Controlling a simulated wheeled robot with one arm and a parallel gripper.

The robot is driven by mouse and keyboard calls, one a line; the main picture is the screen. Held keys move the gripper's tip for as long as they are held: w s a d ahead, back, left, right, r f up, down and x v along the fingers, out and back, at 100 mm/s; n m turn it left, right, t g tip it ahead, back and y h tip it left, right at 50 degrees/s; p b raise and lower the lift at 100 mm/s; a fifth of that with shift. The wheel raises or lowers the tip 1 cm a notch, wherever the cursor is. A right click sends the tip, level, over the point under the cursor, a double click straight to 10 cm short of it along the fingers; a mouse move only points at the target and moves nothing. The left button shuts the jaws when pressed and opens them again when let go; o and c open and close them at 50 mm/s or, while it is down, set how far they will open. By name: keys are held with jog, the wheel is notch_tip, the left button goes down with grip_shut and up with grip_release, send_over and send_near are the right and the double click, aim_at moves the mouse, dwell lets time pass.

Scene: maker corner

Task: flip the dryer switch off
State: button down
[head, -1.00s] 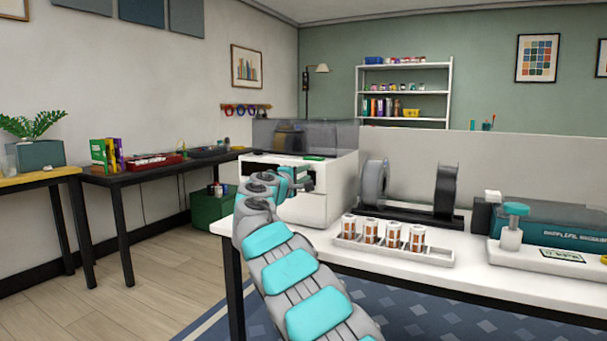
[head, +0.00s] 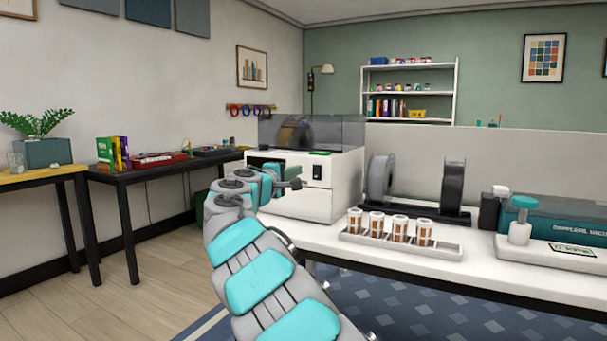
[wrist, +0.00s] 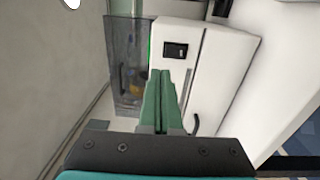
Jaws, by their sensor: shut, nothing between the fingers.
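The dryer (head: 333,200) is a white box with a smoky clear cover (head: 340,132) on top, standing at the left end of the white bench. Its switch (head: 317,173) is a small black rocker on the upper right of the front face. It also shows in the wrist view (wrist: 175,50), just beyond my fingertips. Whether it is tipped on or off is too small to tell. My gripper (head: 298,184) is in front of the dryer's face, a little left of and below the switch in the head view. In the wrist view its green fingers (wrist: 161,72) are together and empty, apart from the switch.
A teal machine (head: 570,225) is further right. Floor is open left of the bench.

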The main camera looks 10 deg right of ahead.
jog(key=shift+r+v, duration=0.2)
jog(key=shift+v, duration=2.35)
jog(key=shift+d, duration=0.1)
